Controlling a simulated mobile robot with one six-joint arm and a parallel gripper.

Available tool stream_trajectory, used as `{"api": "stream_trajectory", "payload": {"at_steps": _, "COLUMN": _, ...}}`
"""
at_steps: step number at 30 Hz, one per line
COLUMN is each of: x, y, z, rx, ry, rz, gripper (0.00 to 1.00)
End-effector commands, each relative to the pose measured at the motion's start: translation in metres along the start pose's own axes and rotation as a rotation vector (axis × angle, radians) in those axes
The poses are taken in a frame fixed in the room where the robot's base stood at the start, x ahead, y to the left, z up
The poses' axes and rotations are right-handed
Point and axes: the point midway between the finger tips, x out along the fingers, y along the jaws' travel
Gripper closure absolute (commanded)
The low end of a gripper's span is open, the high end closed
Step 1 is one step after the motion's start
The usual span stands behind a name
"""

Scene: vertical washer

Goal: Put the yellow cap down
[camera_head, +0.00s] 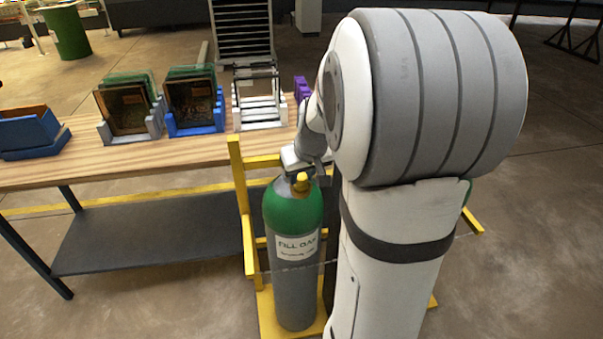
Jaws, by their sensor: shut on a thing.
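The yellow cap (301,183) is small and shows at the top of the green-and-grey gas cylinder (293,215). My gripper (304,171) is at the cap, just above the cylinder's shoulder, and is shut on it. The fingers are small and partly hidden, so their exact grip is unclear. I cannot tell whether the cap touches the cylinder's valve. The cylinder stands upright and bears a white label.
The yellow stand (239,200) holds the cylinder. Behind it is a wooden table (85,165) with a blue bin (30,135), board racks (193,105) and a white rack (259,112). Bare wood shows along the table's front. My large arm hides the area right of the cylinder.

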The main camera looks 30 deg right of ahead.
Motion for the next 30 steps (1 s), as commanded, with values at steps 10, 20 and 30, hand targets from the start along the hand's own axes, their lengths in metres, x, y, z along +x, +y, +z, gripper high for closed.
{"api": "stream_trajectory", "payload": {"at_steps": 10, "x": 0.0042, "y": -0.0004, "z": 0.0014, "rx": -0.002, "ry": 0.001, "rz": 0.0, "gripper": 0.93}}
{"api": "stream_trajectory", "payload": {"at_steps": 20, "x": 0.003, "y": -0.0008, "z": 0.001, "rx": -0.002, "ry": 0.0, "rz": 0.0, "gripper": 0.49}}
{"api": "stream_trajectory", "payload": {"at_steps": 30, "x": -0.0046, "y": -0.0009, "z": -0.0009, "rx": -0.003, "ry": 0.003, "rz": 0.0, "gripper": 0.49}}
